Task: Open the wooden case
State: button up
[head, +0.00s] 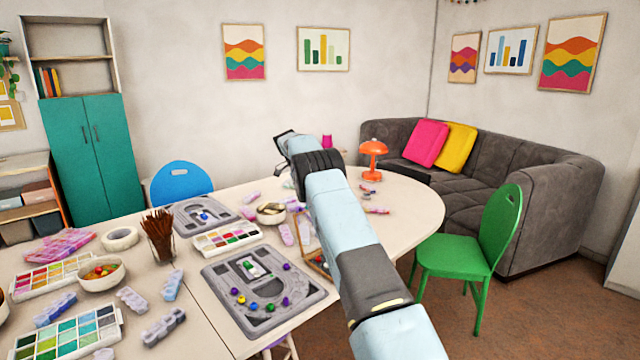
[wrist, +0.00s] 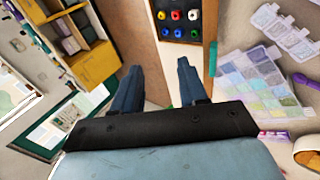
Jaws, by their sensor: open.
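The wooden case (head: 318,266) lies on the table beside the dark grey bead board, partly hidden behind my arm in the head view. In the wrist view a wood-framed dark tray (wrist: 179,22) with several coloured beads shows at the top; it looks like the case's inside. A thin wood-edged panel (head: 305,228) seems to stand up at its far side; whether it is the lid is hard to tell. My gripper (wrist: 158,74) has its two fingers apart with nothing between them. In the head view its end (head: 285,142) is raised above the table's far side.
A grey bead board (head: 262,315) with loose beads lies left of the case. A glass of brown sticks (head: 160,238), a bead bowl (head: 103,280) and paint trays (head: 62,335) crowd the left. An orange lamp (head: 373,147) stands at the back.

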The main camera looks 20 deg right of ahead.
jog(key=s+a+r, duration=0.2)
jog(key=s+r, duration=0.7)
jog(key=s, duration=0.4)
jog(key=shift+s+r, duration=0.2)
dwell(0.8)
jog(key=s+a+r+n+t+y, duration=0.1)
jog(key=s+a+r+n+t, duration=0.25)
jog(key=s+r, duration=0.45)
jog(key=s+a+r+n+t+y, duration=0.1)
jog(key=s+a+r+n+t, duration=0.25)
jog(key=s, duration=0.85)
jog(key=s+a+f+n+t, duration=0.1)
jog(key=s+a+n+t, duration=0.1)
jog(key=s, duration=0.9)
jog(key=s+a+f+n+t+y, duration=0.1)
jog(key=s+n, duration=0.4)
jog(key=s, duration=0.7)
jog(key=shift+a+f+t, duration=0.6)
jog(key=shift+a+t, duration=0.25)
jog(key=shift+t, duration=0.25)
